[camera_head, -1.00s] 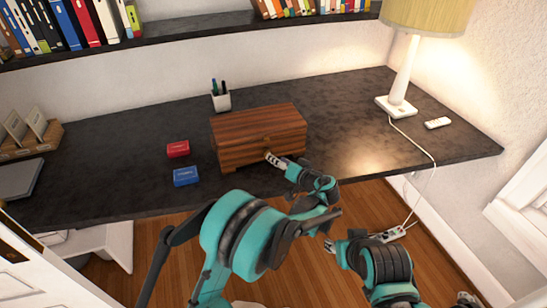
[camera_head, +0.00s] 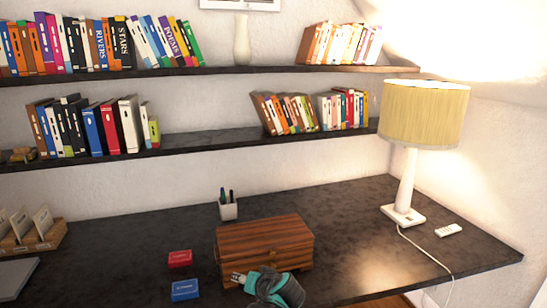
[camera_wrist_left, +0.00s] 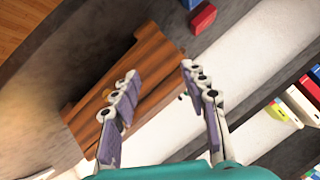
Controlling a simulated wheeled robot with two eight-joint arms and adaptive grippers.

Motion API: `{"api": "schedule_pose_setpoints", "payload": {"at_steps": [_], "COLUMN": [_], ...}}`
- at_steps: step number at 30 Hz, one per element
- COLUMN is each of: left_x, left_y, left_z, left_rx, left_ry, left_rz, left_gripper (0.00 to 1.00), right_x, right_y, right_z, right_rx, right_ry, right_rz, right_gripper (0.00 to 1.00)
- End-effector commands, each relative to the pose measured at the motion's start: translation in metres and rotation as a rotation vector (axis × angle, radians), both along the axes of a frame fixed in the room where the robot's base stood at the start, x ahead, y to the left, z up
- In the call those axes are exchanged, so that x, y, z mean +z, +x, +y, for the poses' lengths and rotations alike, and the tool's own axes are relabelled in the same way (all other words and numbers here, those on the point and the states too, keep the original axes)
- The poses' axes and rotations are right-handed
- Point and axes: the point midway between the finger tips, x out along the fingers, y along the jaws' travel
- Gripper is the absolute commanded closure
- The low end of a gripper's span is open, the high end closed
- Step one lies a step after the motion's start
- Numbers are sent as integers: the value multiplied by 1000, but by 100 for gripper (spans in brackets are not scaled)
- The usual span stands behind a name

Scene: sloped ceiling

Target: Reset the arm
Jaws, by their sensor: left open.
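My left gripper (camera_head: 238,278) comes up from the bottom edge of the head view, in front of the lower left part of a brown striped wooden box (camera_head: 265,240). In the left wrist view its two fingers stand apart, with nothing between the fingertips (camera_wrist_left: 160,72). The wooden box (camera_wrist_left: 150,65) lies beyond them there, its lid closed. Whether the fingers touch the box is unclear. My right gripper is out of view.
A red box (camera_head: 180,258) and a blue box (camera_head: 185,290) lie left of the wooden box. A pen cup (camera_head: 228,210) stands behind it. A lamp (camera_head: 404,195) and a white remote (camera_head: 448,230) are at the right. Bookshelves (camera_head: 200,142) run above the desk.

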Motion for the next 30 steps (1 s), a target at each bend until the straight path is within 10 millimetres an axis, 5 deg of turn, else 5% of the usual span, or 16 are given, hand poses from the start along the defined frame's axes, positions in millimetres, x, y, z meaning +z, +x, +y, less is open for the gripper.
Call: {"api": "schedule_pose_setpoints", "payload": {"at_steps": [3,9,18,24,30], "left_x": [14,19,1,-11,-13], "left_y": [-45,-127,-238,-269,-274], "left_z": [41,85,104,101,99], "left_rx": [1,-19,-61,-80,-85], "left_ry": [-77,-224,-440,-513,-527], "left_rz": [74,161,187,170,166], "left_gripper": [56,56,56,56,56], "right_x": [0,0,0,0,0], "right_y": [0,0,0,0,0], "right_z": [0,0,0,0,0], "right_rx": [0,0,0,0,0], "right_ry": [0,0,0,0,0], "right_rz": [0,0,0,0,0], "right_gripper": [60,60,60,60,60]}}
